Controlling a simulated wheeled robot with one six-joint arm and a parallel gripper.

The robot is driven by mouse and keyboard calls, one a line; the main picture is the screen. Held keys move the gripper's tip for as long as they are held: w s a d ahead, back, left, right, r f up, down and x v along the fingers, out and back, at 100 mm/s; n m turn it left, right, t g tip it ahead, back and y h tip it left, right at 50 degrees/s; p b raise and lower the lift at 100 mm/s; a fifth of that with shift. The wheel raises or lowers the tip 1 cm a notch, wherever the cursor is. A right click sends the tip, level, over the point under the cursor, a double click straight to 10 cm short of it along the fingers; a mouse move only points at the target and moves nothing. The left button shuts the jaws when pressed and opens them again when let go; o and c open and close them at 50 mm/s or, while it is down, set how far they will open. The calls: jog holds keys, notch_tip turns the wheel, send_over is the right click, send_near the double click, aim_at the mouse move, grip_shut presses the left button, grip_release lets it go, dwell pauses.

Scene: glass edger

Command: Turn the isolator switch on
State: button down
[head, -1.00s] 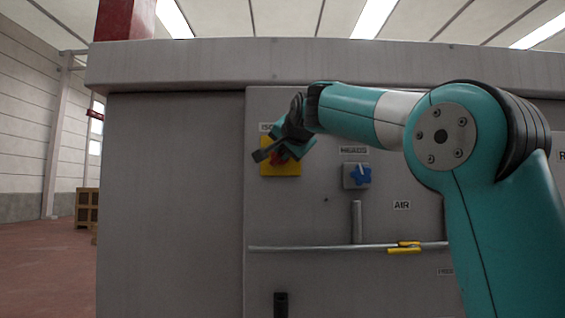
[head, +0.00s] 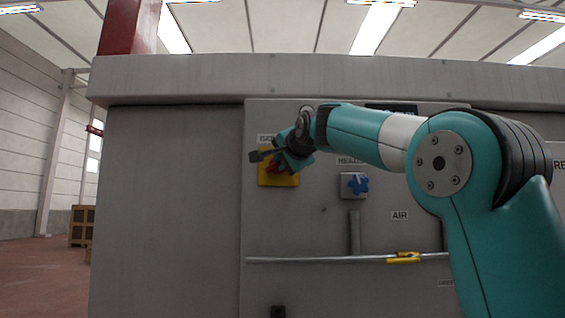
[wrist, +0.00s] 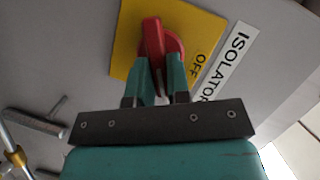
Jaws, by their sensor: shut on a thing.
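The isolator switch is a red rotary handle (wrist: 154,42) on a yellow plate (wrist: 194,32) fixed to the grey cabinet. In the wrist view the plate reads OFF, beside a white ISOLATOR label (wrist: 226,62). My gripper (wrist: 157,75) is shut on the red handle, one teal finger on each side of it. In the head view my gripper (head: 284,164) is in front of the yellow plate (head: 291,180) and hides much of the red handle (head: 273,169).
A blue knob (head: 356,184) sits right of the isolator. Below are an AIR label (head: 399,216), a grey lever (head: 354,232) and a horizontal pipe with a yellow handle (head: 403,258). The floor at the left is clear up to a wooden crate (head: 82,225).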

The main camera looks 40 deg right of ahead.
jog(key=c, duration=1.1)
grip_release()
jog(key=shift+s, duration=0.1)
jog(key=b+v, duration=0.2)
jog(key=v, duration=1.5)
jog(key=shift+s+a, duration=0.1)
